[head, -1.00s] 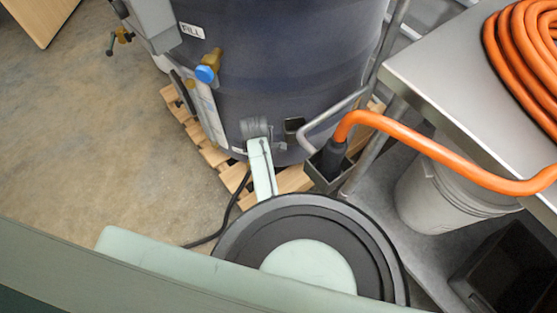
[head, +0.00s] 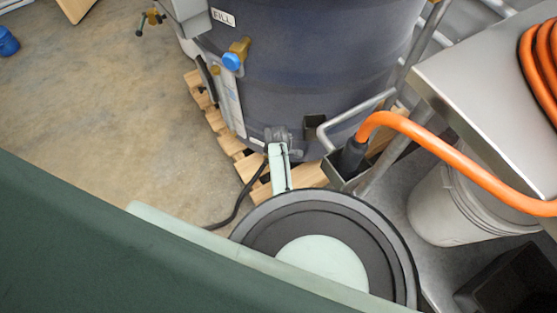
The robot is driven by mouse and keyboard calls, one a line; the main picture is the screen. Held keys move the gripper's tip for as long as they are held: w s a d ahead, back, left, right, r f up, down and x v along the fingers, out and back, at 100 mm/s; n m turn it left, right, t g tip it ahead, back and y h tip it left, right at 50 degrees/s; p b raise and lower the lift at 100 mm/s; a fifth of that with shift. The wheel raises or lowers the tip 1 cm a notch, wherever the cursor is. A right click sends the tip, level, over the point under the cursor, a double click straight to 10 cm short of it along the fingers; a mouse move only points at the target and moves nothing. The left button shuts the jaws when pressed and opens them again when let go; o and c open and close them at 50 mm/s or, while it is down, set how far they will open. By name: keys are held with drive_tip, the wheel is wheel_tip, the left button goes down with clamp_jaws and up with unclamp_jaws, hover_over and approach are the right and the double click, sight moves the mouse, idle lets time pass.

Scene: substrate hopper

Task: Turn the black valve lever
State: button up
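A dark tank (head: 300,65) with a FILL label stands at the top centre of the head view. A slim black bar (head: 207,78), which looks like a lever, stands slanted on the tank's left side beside a pale gauge strip. A brass valve with a small dark handle (head: 150,17) sticks out further up and left; I cannot tell which of these is the black valve lever. My pale green arm reaches toward the tank's lower front. The grey part at its end seems to be my gripper (head: 278,134), apart from both dark handles. Its fingers cannot be made out.
A brass valve with a blue knob (head: 234,58) sits between the FILL label and the gauge. A wooden pallet (head: 305,175) lies under the tank. A thick orange hose (head: 450,155), a steel table (head: 480,75) and a white bucket (head: 450,210) crowd the right. The floor at left is open.

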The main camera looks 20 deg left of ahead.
drive_tip(key=c, duration=0.7)
clamp_jaws()
drive_tip(key=shift+w+r, duration=0.1)
drive_tip(key=shift+w, duration=0.05)
